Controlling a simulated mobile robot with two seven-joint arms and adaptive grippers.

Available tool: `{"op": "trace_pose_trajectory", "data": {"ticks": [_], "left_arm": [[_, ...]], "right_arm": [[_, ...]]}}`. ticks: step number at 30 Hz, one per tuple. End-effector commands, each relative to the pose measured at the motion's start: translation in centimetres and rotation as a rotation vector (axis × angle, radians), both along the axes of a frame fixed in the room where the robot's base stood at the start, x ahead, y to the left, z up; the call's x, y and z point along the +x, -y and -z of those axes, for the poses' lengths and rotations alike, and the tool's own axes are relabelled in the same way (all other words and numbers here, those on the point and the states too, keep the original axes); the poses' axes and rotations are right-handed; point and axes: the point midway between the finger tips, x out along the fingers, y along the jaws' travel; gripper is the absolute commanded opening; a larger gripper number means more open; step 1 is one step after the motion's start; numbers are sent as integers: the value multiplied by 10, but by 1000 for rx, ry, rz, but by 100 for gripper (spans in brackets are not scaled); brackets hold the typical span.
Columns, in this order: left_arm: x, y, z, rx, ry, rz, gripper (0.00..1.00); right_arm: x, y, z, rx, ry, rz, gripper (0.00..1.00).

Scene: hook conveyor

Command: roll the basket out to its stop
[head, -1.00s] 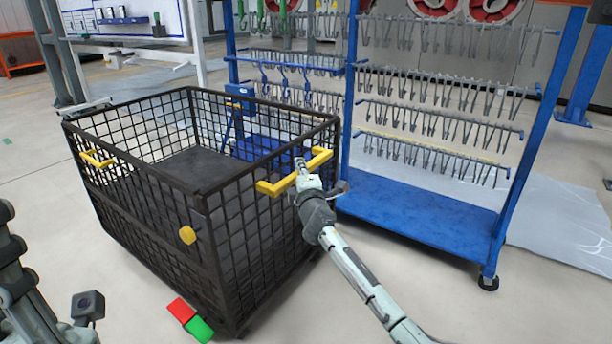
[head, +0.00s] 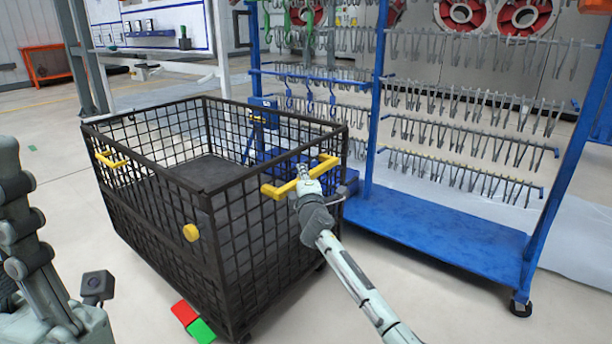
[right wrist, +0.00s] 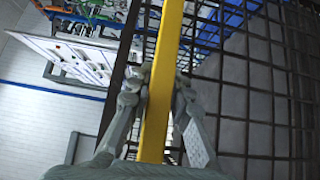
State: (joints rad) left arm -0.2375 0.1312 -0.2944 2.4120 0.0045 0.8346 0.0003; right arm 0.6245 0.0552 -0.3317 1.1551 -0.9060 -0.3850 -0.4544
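The black wire-mesh basket (head: 150,232) stands on the floor in front of me, its open top facing up. It has a yellow handle (head: 327,166) on its right side, another yellow handle (head: 112,160) on the left, and a yellow round knob (head: 191,232) on the near side. My right gripper (head: 303,184) is at the right handle. In the right wrist view its fingers (right wrist: 163,85) are closed around the yellow bar (right wrist: 160,110), one on each side. My left arm stands at the left edge; its fingers are out of view. No stop can be made out for sure.
A blue rack (head: 430,222) with rows of metal hooks stands right behind the basket. Red and green squares (head: 193,321) show by the basket's near bottom corner. An orange-framed item (head: 48,65) stands far left. The floor left of the basket looks clear.

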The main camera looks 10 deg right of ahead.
Motion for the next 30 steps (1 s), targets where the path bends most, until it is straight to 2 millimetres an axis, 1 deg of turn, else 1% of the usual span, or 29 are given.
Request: {"op": "trace_pose_trajectory", "data": {"ticks": [1,3,4,12,16,20,27,30], "left_arm": [[0,0,0,0,0,0,0],[0,0,0,0,0,0,0],[0,0,0,0,0,0,0],[2,0,2,-1,-9,-1,0],[2,0,2,-2,-8,-1,0],[1,0,1,-1,-7,-1,0],[1,0,1,-1,-4,-1,0],[1,0,1,-1,-4,-1,0]], "right_arm": [[0,0,0,1,-1,0,27],[0,2,0,0,0,3,36],[0,2,0,0,0,4,38],[1,6,-1,-1,0,10,38],[-7,6,0,0,1,10,38],[-26,4,0,-1,0,9,38],[-79,-1,0,-1,-1,7,38],[-97,-3,0,1,0,7,38]]}}
